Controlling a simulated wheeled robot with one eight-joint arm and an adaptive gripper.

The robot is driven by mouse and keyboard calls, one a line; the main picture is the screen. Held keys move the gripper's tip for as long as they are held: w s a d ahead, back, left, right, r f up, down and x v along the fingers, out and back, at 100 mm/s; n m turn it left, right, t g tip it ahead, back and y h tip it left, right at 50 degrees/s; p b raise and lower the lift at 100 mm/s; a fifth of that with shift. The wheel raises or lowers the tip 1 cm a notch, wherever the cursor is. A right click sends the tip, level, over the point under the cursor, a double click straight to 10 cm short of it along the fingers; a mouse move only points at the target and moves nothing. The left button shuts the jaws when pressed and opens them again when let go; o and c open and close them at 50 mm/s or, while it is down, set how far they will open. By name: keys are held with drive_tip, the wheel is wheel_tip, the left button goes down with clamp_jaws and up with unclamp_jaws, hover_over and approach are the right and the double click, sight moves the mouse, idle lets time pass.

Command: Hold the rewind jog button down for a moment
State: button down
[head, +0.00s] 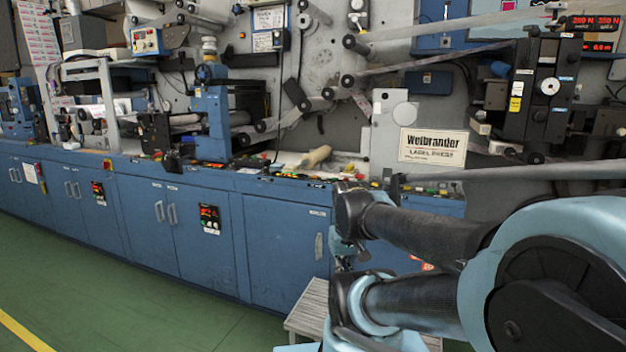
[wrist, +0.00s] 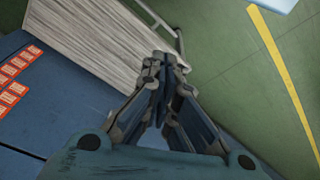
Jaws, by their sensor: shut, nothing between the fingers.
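My gripper (wrist: 163,62) is shut and empty in the wrist view, its fingertips together above a grey slatted step. In the head view, my arm reaches in from the right in front of the blue machine (head: 285,250), with its end low near the cabinet front. I cannot make out the rewind jog button in either view. Small coloured buttons (head: 290,172) line the machine's ledge, too small to read. My arm covers part of the cabinet front at the right.
The slatted step (head: 308,308) stands on the green floor against the cabinet; it also shows in the wrist view (wrist: 95,40). Orange-red labels (wrist: 14,75) sit on a blue surface at the wrist view's left. The floor (head: 110,300) at left is clear.

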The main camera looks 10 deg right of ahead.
wheel_tip(320, 180, up, 24)
drive_tip(key=n+t+y, duration=0.2)
drive_tip(key=n+t, duration=0.5)
drive_tip(key=n, duration=0.4)
hover_over(313, 176)
drive_tip(key=shift+w, duration=0.1)
drive_tip(key=shift+f, duration=0.1)
drive_tip(key=shift+f, duration=4.3)
drive_tip(key=shift+f, duration=0.1)
